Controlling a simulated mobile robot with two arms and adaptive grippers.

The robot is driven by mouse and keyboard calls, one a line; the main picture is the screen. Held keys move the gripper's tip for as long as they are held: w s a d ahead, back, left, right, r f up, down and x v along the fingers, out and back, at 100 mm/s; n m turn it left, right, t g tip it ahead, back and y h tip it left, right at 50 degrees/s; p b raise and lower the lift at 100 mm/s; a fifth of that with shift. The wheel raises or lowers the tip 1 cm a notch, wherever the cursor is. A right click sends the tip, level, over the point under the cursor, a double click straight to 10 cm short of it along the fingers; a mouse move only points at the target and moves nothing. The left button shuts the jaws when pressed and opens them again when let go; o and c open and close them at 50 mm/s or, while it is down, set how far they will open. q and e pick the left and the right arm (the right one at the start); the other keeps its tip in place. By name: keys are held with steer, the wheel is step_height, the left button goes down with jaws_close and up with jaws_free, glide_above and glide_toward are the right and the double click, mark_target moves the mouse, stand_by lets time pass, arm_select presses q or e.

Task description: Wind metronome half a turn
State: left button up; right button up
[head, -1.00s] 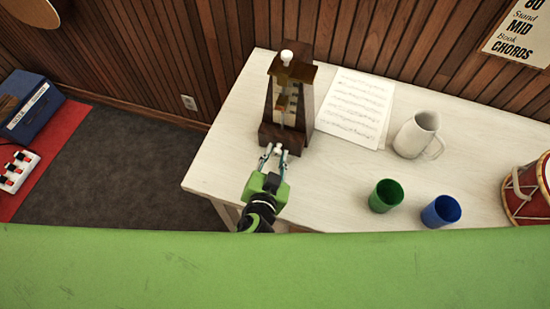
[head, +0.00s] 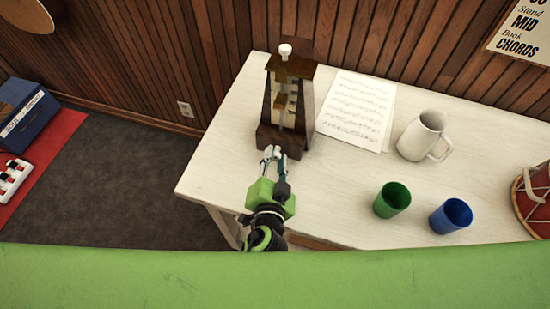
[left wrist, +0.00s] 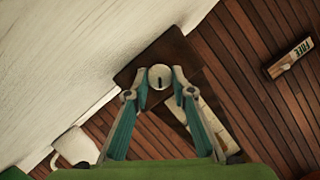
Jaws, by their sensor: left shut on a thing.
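The wooden metronome (head: 272,135) stands upright near the table's back left, with a white knob on top. In the left wrist view, a round pale winding knob (left wrist: 160,71) with a dark slot shows against the metronome's dark base (left wrist: 180,50). My left gripper (head: 272,153) is at the metronome's front, low down. In the left wrist view, the fingers of my left gripper (left wrist: 159,84) are on either side of the knob, shut on it. The head view hides the knob behind the fingers. My right gripper is not in view.
The white table (head: 330,205) also holds sheet music (head: 355,110), a white mug (head: 423,135), a green cup (head: 392,200) and a blue cup (head: 451,215). A red drum (head: 535,200) is at the right edge. Bare tabletop lies right of my gripper.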

arm_select(q)
steer(key=o, duration=1.1)
steer(key=v, duration=1.2)
steer(key=shift+r, duration=0.1)
